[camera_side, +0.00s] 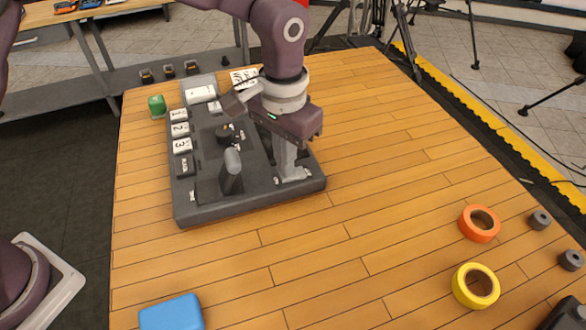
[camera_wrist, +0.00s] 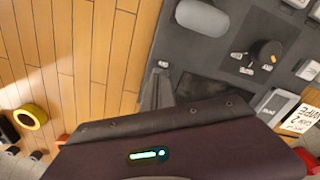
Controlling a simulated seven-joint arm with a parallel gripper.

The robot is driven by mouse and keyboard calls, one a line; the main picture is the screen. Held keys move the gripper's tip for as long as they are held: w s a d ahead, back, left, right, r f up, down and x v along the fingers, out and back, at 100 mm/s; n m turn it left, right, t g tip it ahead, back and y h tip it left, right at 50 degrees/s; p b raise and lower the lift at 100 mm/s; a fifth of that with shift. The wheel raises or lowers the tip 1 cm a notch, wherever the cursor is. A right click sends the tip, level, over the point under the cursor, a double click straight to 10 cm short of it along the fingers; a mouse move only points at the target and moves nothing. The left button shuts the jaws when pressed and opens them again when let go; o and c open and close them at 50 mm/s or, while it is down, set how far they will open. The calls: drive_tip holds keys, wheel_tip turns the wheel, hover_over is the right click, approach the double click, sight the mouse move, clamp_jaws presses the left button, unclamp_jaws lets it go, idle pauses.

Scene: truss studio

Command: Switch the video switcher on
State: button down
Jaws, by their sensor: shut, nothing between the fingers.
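The video switcher (camera_side: 250,206) is a dark grey console on the wooden table. It has white buttons marked 1, 2 and 3 (camera_side: 180,129), a BLACK button (camera_side: 184,165), a round dark knob (camera_side: 226,132) and an upright grey lever handle (camera_side: 231,163). In the wrist view, the console (camera_wrist: 225,75) shows the lever handle (camera_wrist: 202,18) and the knob (camera_wrist: 265,52). My gripper (camera_side: 291,178) is shut and empty, pointing down at the console's right part, close to its surface; contact cannot be told. The wrist view shows its fingers (camera_wrist: 157,88) too. A power switch is not clearly visible; the fingers may hide it.
A green block (camera_side: 157,106) stands by the console's far left corner, and a printed card (camera_side: 244,79) lies behind it. An orange tape roll (camera_side: 479,224), a yellow tape roll (camera_side: 475,286) and a blue block (camera_side: 172,313) lie nearer.

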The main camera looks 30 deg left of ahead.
drive_tip(key=shift+f, duration=0.35)
drive_tip(key=shift+r, duration=3.55)
drive_tip(key=s+a+r+n+t, duration=0.1)
drive_tip(key=s+a+r+t, duration=0.1)
drive_tip(key=s+a+r, duration=0.5)
drive_tip(key=s+a+r+n+t, duration=0.1)
drive_tip(key=s+a+r, duration=0.35)
drive_tip(key=a, duration=0.35)
drive_tip(key=s+a+f+t, duration=0.1)
drive_tip(key=s+a, duration=0.2)
drive_tip(key=s, duration=0.3)
drive_tip(key=s+a+f+n+t, duration=0.1)
drive_tip(key=s+a, duration=0.2)
drive_tip(key=s, duration=0.3)
drive_tip(key=shift+s+a+f+t, duration=0.15)
drive_tip(key=shift+f+t, duration=0.15)
drive_tip(key=shift+f, duration=0.1)
